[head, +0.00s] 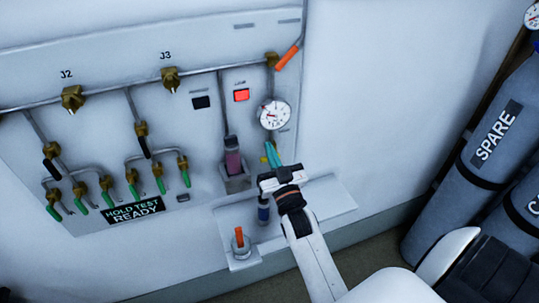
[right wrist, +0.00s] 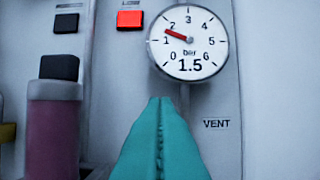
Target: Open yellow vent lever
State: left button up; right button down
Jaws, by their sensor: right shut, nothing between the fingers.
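A small yellow piece (head: 263,158), probably the vent lever, shows beside my right gripper's teal fingers in the head view, below the round gauge. Most of it is hidden, so I cannot tell its angle or whether the fingers touch it. My right gripper (head: 270,146) is shut and empty, pointing at the panel. In the right wrist view, its closed fingers (right wrist: 160,102) are below the gauge (right wrist: 188,42), left of the word VENT (right wrist: 216,124), and cover what lies behind them. The gauge display reads 1.5 bar. My left gripper is not in view.
A column with purple contents (head: 233,160) stands left of the gripper. An orange-handled valve (head: 288,56) is above the gauge. A lit red square (head: 241,95) sits beside a dark one. A shelf (head: 325,200) juts out below. Grey cylinders (head: 480,150) stand at right.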

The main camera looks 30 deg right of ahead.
jog(key=shift+w+d+f+p, duration=0.1)
jog(key=shift+w+f+p, duration=0.1)
jog(key=shift+f, duration=0.75)
jog(key=shift+w+f+p, duration=0.15)
jog(key=shift+w+f, duration=0.05)
jog(key=shift+f, duration=0.75)
jog(key=shift+f+n+y, duration=0.2)
jog(key=shift+n+y, duration=0.5)
jog(key=shift+n, duration=0.5)
jog(key=f+n+y, duration=0.1)
jog(key=n, duration=0.4)
jog(key=d+f+n+g+y, duration=0.1)
jog(key=n+y, duration=0.1)
jog(key=n, duration=0.4)
jog(key=f+n+g+y, duration=0.1)
jog(key=n+y, duration=0.1)
jog(key=n, duration=0.4)
jog(key=shift+s+d+f+p, duration=0.2)
jog(key=shift+f+p, duration=0.1)
jog(key=shift+f, duration=0.1)
jog(key=shift+d, duration=0.2)
jog(key=shift+a, duration=0.1)
